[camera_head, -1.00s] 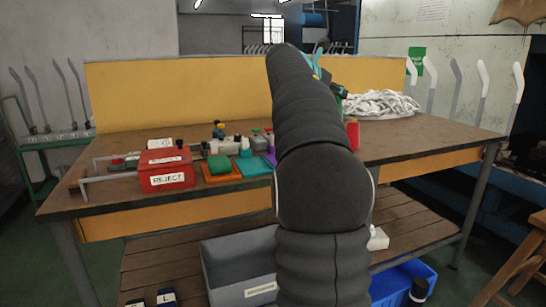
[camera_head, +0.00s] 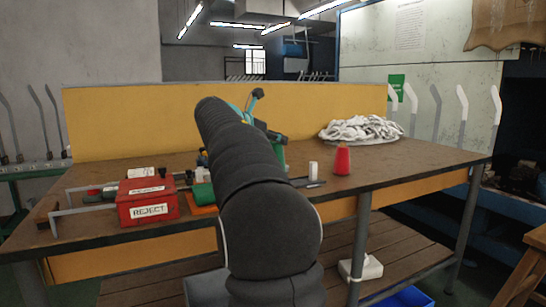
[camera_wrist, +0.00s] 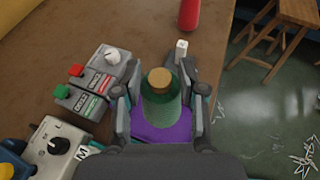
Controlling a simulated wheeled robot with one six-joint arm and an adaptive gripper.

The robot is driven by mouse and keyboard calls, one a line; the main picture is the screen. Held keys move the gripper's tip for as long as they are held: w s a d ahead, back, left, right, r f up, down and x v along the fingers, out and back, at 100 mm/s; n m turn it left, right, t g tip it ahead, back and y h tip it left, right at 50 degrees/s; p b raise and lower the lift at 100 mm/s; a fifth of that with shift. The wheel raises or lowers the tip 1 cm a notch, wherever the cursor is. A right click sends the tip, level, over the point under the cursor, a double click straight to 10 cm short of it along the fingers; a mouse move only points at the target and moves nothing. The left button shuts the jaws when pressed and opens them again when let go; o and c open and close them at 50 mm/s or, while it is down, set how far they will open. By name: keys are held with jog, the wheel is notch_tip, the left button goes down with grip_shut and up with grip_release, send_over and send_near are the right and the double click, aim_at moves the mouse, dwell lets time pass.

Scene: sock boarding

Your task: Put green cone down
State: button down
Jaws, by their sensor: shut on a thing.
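The green cone (camera_wrist: 162,108) with a tan top (camera_wrist: 160,80) is between the fingers of my gripper (camera_wrist: 162,105) in the wrist view. The gripper is shut on it from both sides. A flat purple surface (camera_wrist: 150,132) shows below and around the cone; I cannot tell whether the cone touches it. In the head view my own arm hides the cone and most of the gripper.
A red cone (camera_head: 342,160) stands on the workbench (camera_head: 400,160), with a small white piece (camera_head: 313,168) to its left. A grey button box (camera_wrist: 92,83) is left of the gripper.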

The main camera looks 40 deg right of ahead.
jog(key=shift+w+a+f, duration=0.1)
jog(key=shift+a+f, duration=0.05)
jog(key=shift+a, duration=0.05)
jog(key=shift+f+b, duration=0.65)
jog(key=shift+f, duration=1.25)
jog(key=c, duration=0.7)
grip_release()
jog(key=shift+f, duration=0.15)
jog(key=shift+r, duration=0.25)
jog(key=p+v, duration=0.1)
jog(key=v, duration=1.1)
